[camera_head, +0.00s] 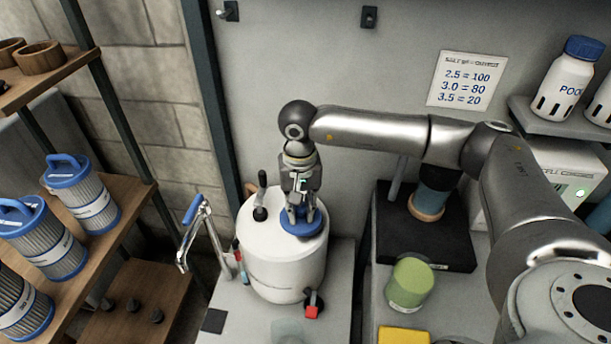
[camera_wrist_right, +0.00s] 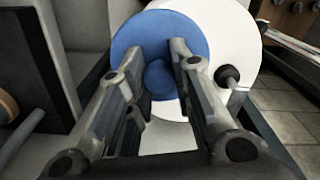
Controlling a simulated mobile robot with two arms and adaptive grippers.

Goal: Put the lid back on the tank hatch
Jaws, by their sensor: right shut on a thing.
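The white tank (camera_head: 283,262) stands upright on a grey surface at the picture's middle. The blue round lid (camera_head: 302,228) is at the tank's top, on its right front side; it also shows in the right wrist view (camera_wrist_right: 160,30). My right gripper (camera_head: 301,214) points down from above and is shut on the lid's central knob (camera_wrist_right: 160,80). The lid covers where the hatch would be, so the opening is hidden. I cannot tell whether the lid is seated or just above the top. My left gripper is not in view.
A black-handled lever (camera_head: 261,205) rises from the tank top beside the lid. A metal tap with a blue handle (camera_head: 193,209) stands left of the tank. Shelves with blue-capped filters (camera_head: 83,194) fill the left.

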